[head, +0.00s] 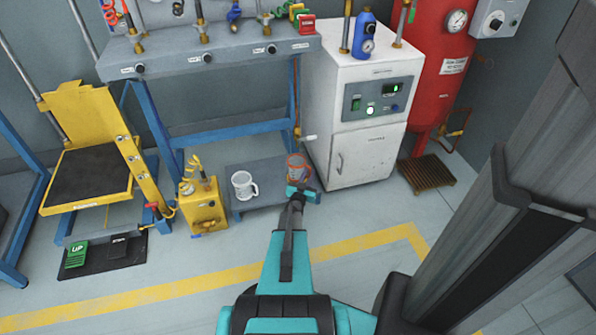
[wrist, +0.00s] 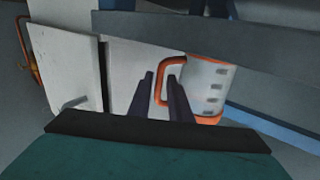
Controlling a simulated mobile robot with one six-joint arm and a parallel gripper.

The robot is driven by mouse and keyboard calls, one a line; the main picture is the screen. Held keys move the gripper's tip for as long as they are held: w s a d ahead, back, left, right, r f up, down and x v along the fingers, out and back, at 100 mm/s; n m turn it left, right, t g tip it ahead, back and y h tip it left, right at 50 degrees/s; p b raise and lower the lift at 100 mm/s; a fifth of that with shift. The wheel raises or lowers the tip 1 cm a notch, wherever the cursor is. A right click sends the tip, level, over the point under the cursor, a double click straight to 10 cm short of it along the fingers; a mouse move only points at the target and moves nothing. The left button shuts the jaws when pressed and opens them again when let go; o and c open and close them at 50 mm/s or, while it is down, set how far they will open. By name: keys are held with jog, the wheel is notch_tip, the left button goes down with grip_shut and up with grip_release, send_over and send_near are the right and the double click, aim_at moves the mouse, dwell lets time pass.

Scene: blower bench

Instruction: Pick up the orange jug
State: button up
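The orange jug (head: 299,168) stands at the right end of a low grey shelf in the head view, by the white cabinet. In the wrist view the jug (wrist: 208,88) has a pale body with dark marks, an orange band at the bottom and an orange loop handle on its left. My gripper (head: 303,190) is in front of the jug. In the wrist view my gripper (wrist: 161,76) is open, its two dark fingers apart. The handle's upright bar appears between the fingertips, and the right finger overlaps the handle's opening. I cannot tell whether they touch.
A white mug (head: 243,185) stands on the low shelf (head: 262,175) left of the jug. A yellow unit (head: 203,205) is further left. The white cabinet (head: 362,110) stands close on the right. The blue-legged bench (head: 205,62) is above and behind. The floor in front is clear.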

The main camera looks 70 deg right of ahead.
jog(key=shift+w+d+b, duration=0.2)
jog(key=shift+d+b, duration=0.6)
jog(key=shift+d, duration=1.5)
jog(key=shift+r, duration=0.1)
grip_shut()
